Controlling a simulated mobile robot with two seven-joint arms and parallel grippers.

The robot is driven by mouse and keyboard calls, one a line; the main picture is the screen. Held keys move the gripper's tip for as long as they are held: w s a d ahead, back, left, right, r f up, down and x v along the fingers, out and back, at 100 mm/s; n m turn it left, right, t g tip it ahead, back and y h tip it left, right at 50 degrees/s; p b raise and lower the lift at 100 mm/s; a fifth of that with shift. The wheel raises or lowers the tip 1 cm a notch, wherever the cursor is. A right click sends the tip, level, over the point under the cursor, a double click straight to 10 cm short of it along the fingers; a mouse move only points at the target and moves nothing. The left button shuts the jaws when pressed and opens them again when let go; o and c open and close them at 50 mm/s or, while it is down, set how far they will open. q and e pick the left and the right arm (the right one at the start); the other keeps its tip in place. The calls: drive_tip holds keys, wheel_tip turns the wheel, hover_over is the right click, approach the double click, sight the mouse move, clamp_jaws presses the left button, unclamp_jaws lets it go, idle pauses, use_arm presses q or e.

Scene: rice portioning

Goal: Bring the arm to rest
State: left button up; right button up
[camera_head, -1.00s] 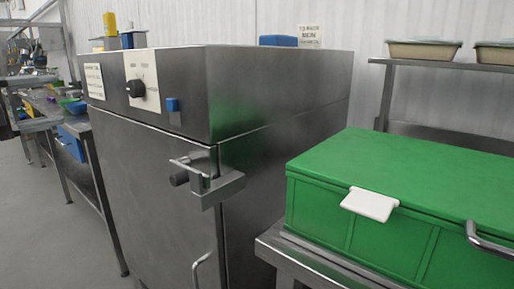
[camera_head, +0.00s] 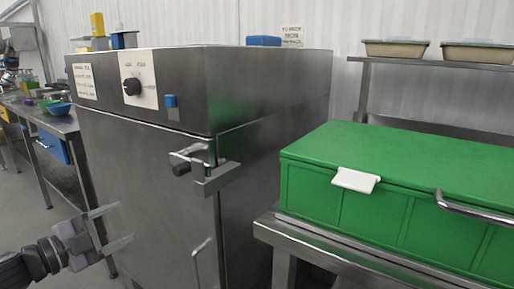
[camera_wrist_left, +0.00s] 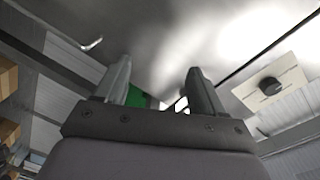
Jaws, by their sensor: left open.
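My left gripper (camera_head: 112,229) comes in at the lower left of the head view. Its two fingers are apart with nothing between them, in front of the steel cabinet's door (camera_head: 150,190). In the left wrist view the two fingers (camera_wrist_left: 157,88) also stand apart and empty, with the steel surface beyond them. I cannot tell the exact gap between the fingers and the door. My right gripper is in neither view.
The steel cabinet has a latch (camera_head: 203,168) and a black knob (camera_head: 132,86). A green box (camera_head: 400,170) with a white clasp stands on a steel table (camera_head: 335,258) at right. Two tubs (camera_head: 396,49) sit on a shelf behind. A workbench (camera_head: 62,122) stands at left.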

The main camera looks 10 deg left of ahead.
use_arm(q)
drive_tip(key=s+d+f+n+y, duration=0.1)
drive_tip(key=s+d+f+n, duration=0.2)
drive_tip(key=f, duration=0.3)
drive_tip(key=s+d+f+n+g+y, duration=0.1)
drive_tip(key=s+d+f+n, duration=0.1)
drive_tip(key=d+f, duration=0.3)
drive_tip(key=s+d+f+n+y, duration=0.1)
drive_tip(key=s+d+f+n, duration=0.15)
drive_tip(key=f, duration=0.45)
drive_tip(key=s+d+f+n+g+y, duration=0.1)
drive_tip(key=s+d+f+n+g, duration=0.15)
drive_tip(key=s+f+n, duration=0.35)
drive_tip(key=s+d+f+n+g+y, duration=0.15)
drive_tip(key=s+d+f, duration=0.25)
drive_tip(key=s, duration=0.4)
wheel_tip(320, 180, up, 12)
drive_tip(key=s+a+p, duration=0.1)
drive_tip(key=p, duration=1.4)
drive_tip(key=shift+a+n+y, duration=0.15)
drive_tip(key=shift+n+y, duration=0.15)
drive_tip(key=shift+y, duration=0.05)
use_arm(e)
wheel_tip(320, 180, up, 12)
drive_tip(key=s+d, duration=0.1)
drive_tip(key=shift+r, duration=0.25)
use_arm(q)
drive_tip(key=shift+r, duration=0.1)
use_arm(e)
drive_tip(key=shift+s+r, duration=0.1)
